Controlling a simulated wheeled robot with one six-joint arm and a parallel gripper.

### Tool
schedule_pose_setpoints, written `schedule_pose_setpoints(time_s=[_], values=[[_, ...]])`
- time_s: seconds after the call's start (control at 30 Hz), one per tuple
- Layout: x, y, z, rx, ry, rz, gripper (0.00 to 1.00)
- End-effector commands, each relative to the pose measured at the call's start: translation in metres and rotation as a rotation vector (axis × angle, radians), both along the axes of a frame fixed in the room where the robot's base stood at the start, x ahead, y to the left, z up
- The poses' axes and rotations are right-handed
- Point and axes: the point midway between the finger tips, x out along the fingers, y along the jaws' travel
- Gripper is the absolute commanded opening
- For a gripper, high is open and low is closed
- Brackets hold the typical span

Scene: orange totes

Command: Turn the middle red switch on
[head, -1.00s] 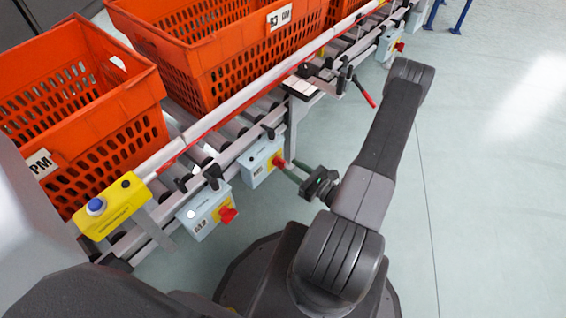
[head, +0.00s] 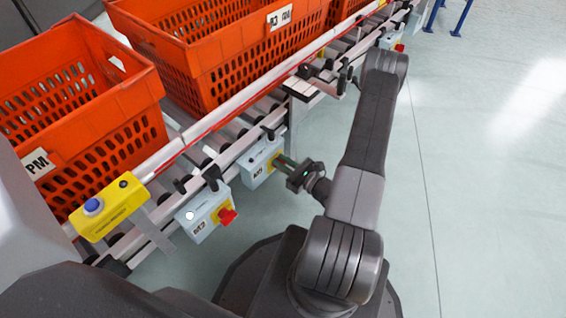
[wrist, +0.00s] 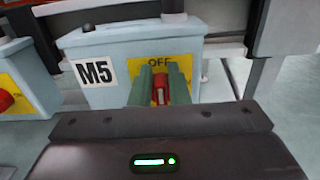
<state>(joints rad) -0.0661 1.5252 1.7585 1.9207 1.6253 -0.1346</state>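The middle red switch (wrist: 160,90) is on the yellow plate of the grey-blue box marked M5 (wrist: 108,92), below the printed word OFF. In the wrist view its handle stands upright between the two green fingers of my gripper (wrist: 160,86). The fingers are close together and appear shut on the handle, hiding its sides and most of the plate's lower part. In the head view, my gripper (head: 283,160) reaches the M5 box (head: 259,163) from the right, and the switch is hidden by the fingers.
A neighbouring box (head: 200,217) with a red switch (head: 227,215) hangs nearer on the left. Another switch box (head: 391,39) is far along the conveyor. Orange totes (head: 97,128) stand on the rollers above. The floor to the right is clear.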

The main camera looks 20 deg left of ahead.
Motion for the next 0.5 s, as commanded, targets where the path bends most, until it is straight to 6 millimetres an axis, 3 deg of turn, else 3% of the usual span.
schedule_pose_setpoints(time_s=[0.5], values=[[0.0002, -0.0004, -0.0059, 0.002, 0.052, 0.000, 0.00]])
